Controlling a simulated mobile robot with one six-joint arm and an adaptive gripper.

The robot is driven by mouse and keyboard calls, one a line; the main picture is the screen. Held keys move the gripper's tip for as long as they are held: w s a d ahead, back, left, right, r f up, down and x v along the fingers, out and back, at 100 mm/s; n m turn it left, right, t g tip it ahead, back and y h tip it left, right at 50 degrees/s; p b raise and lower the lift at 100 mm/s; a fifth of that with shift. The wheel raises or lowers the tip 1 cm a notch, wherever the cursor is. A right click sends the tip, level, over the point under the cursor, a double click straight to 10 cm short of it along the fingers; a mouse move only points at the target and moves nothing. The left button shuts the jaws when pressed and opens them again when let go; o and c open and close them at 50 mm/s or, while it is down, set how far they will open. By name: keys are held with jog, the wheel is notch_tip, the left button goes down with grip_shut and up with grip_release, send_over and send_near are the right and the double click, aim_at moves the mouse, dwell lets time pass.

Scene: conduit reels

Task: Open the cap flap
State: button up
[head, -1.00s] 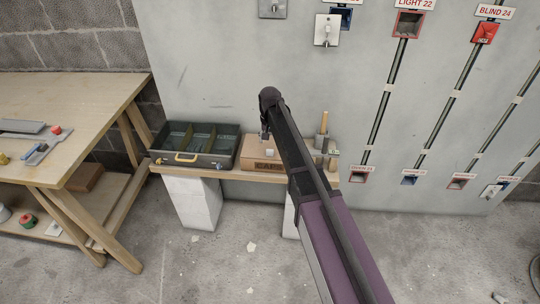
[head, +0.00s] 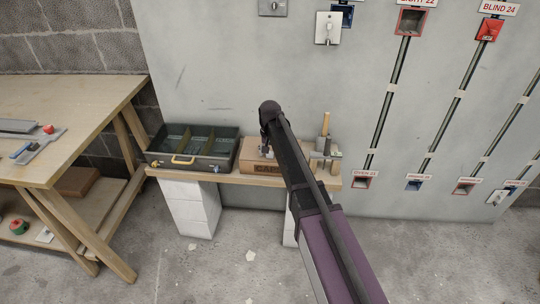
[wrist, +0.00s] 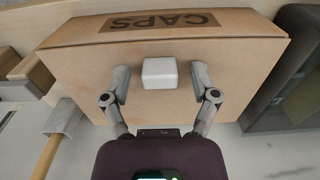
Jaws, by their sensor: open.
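A cardboard box labelled CAPS (head: 250,160) sits on the wooden shelf, and it fills the upper part of the wrist view (wrist: 235,55). A small white block (wrist: 160,72) is on the box's plain upper face, below the CAPS lettering. No raised flap shows. My gripper (wrist: 160,76) is open, with one finger on each side of the white block. Gaps show between the block and both fingers, and I cannot tell the height above the face. In the head view my arm hides part of the box and most of my gripper (head: 267,151).
A dark open toolbox (head: 205,163) stands left of the box on the shelf (head: 225,178). A wooden-handled hammer (head: 324,125) is on its right and also shows in the wrist view (wrist: 62,118). A wooden workbench (head: 85,110) stands at left.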

grip_shut()
dwell(0.3)
jog(key=shift+w+r+p, duration=0.1)
jog(key=shift+r+p, duration=0.15)
jog(key=shift+p, duration=0.1)
jog(key=shift+w+r+p, duration=0.2)
jog(key=shift+r+p, duration=0.3)
jog(key=shift+w+r+p, duration=0.15)
jog(key=shift+r+p, duration=0.3)
jog(key=shift+r, duration=0.05)
jog(key=w+r+p, duration=0.3)
jog(key=w, duration=0.4)
jog(key=w+r+p, duration=0.4)
jog(key=w, duration=0.4)
jog(key=shift+w+d, duration=0.2)
jog(key=shift+d, duration=0.1)
